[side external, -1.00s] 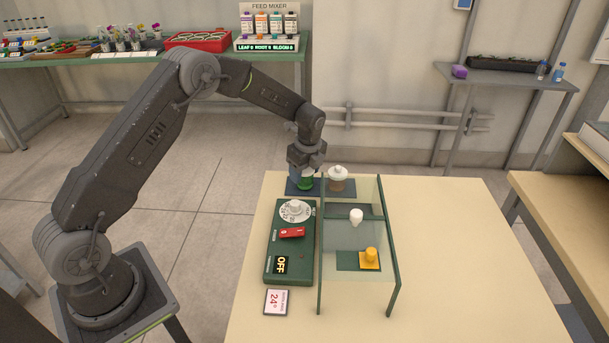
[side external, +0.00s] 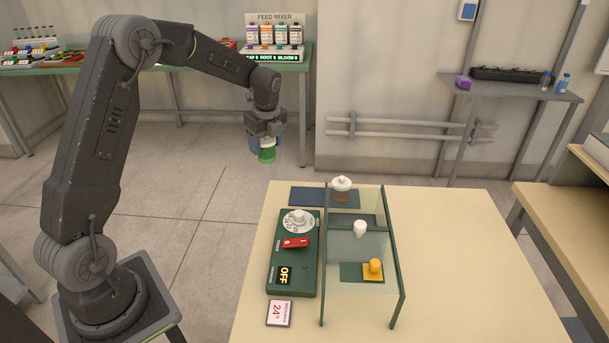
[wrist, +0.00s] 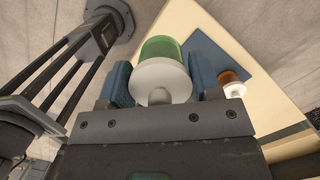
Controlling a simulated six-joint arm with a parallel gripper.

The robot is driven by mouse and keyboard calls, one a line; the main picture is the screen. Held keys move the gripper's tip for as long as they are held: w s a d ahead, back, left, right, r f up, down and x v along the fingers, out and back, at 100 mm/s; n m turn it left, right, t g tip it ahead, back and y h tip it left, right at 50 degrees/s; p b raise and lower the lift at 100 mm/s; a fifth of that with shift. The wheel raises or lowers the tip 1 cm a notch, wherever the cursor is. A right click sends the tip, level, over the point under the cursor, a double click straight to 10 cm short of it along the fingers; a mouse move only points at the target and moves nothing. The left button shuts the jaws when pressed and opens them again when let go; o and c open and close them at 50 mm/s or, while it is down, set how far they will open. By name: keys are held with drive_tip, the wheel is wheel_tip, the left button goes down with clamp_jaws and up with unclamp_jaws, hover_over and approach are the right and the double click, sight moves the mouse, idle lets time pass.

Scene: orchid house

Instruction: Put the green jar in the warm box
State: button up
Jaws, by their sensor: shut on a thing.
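My gripper (side external: 265,146) is shut on the green jar (side external: 267,155) and holds it in the air, beyond the far left corner of the table. In the wrist view the jar (wrist: 159,48) sits between the two blue fingers, its white lid (wrist: 160,80) with a knob towards the camera. The warm box (side external: 403,262) stands on the table with clear walls and green edges. Inside it are a white bulb-like piece (side external: 360,228) and a yellow knobbed piece (side external: 373,270). Its green control panel (side external: 276,250) has a white dial, a red switch and a display reading OFF.
A blue mat (side external: 308,197) lies at the table's far edge, with a brown jar with a white lid (side external: 341,188) at its right end. A card reading 24° (side external: 280,313) lies in front of the panel. The table's right side (side external: 460,250) is clear.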

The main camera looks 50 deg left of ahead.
wheel_tip(320, 180, up, 6)
drive_tip(key=shift+r, duration=0.15)
drive_tip(key=w+d+m, duration=0.2)
drive_tip(key=d, duration=1.2)
drive_tip(key=w+d+m, duration=0.2)
drive_tip(key=d+m, duration=0.1)
drive_tip(key=d, duration=1.1)
drive_tip(key=shift+n+t, duration=0.3)
drive_tip(key=f, duration=1.1)
drive_tip(key=shift+w+f, duration=0.1)
drive_tip(key=shift+w, duration=0.15)
drive_tip(key=shift+f, duration=2.15)
drive_tip(key=shift+f, duration=0.1)
drive_tip(key=o, duration=1)
drive_tip(key=shift+f, duration=0.1)
